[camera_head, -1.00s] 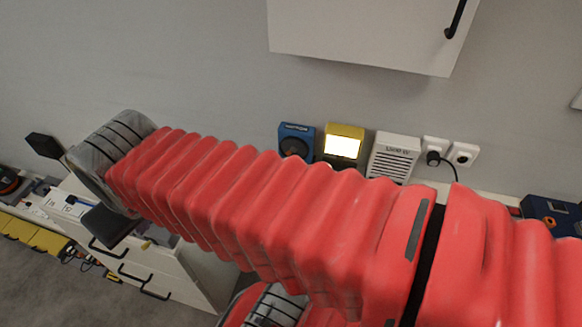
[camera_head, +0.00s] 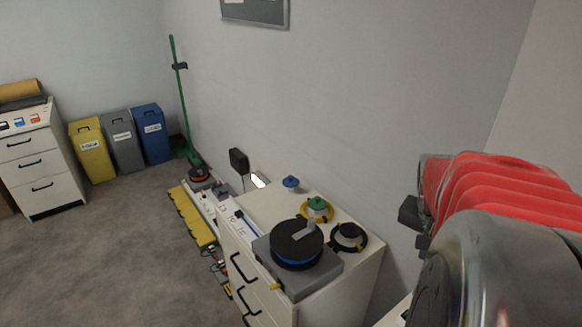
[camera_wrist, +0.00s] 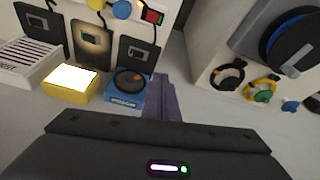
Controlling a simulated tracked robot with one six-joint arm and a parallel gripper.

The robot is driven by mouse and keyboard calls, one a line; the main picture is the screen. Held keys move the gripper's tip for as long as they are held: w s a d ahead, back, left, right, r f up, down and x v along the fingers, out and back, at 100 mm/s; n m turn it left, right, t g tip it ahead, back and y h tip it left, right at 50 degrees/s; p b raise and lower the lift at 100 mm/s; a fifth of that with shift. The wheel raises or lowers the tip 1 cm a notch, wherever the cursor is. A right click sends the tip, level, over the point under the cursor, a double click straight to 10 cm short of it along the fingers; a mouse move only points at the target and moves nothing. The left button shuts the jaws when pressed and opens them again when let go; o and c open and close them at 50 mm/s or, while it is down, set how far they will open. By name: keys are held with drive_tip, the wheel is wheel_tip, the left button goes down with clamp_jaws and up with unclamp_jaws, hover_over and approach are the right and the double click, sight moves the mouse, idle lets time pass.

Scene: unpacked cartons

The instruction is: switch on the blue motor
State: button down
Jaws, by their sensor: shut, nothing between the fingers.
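In the head view my gripper's dark end (camera_head: 414,214) shows only partly at the right. A grey machine (camera_head: 290,277) with a black disc, blue band and grey lever stands on the white cabinet; it also shows in the wrist view (camera_wrist: 262,35).
In the wrist view a lit yellow box (camera_wrist: 68,93) and a white slatted box (camera_wrist: 28,66) lie left of the blue box. Yellow, green and black round parts (camera_head: 315,210) stand on the white cabinet (camera_head: 355,290). Bins (camera_head: 92,155) stand at the far left; the floor before them is open.

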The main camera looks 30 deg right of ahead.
drive_tip(key=s+d+f+m+g, duration=0.1)
drive_tip(key=s+d+f+m, duration=0.1)
drive_tip(key=s+d, duration=0.2)
drive_tip(key=shift+s+d, duration=0.4)
drive_tip(key=shift+d, duration=0.35)
drive_tip(key=x, duration=0.8)
drive_tip(key=a+x, duration=0.1)
drive_tip(key=x, duration=0.3)
drive_tip(key=shift+s+d+f, duration=0.15)
drive_tip(key=shift+f, duration=0.9)
